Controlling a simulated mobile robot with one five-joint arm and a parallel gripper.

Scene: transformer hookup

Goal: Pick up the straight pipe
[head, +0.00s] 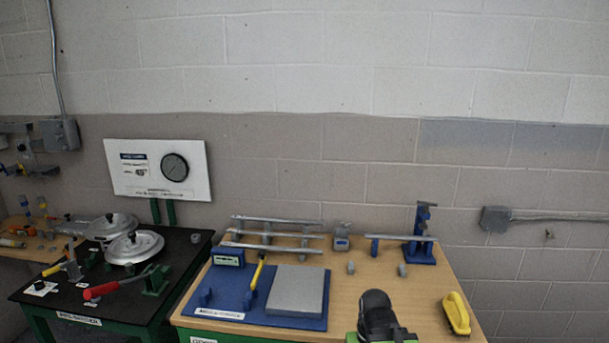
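Several straight grey pipes lie level across a rack at the back of the wooden table. The rear one (275,220), a middle one (274,233) and the front one (272,248) run left to right, apart from each other. I cannot tell which is the one named. Another grey bar (402,238) lies across blue supports further right. My gripper (376,303) shows as a dark shape with green parts below it at the bottom edge, in front of the pipes and to their right. Its fingers cannot be made out, and nothing is seen held in it.
A blue board (235,305) with a grey block (297,291) and a yellow-handled tool (256,275) covers the table's left front. A yellow brush (457,314) lies at the right. A black table (105,305) with silver discs stands left. The wooden table's middle right is mostly clear.

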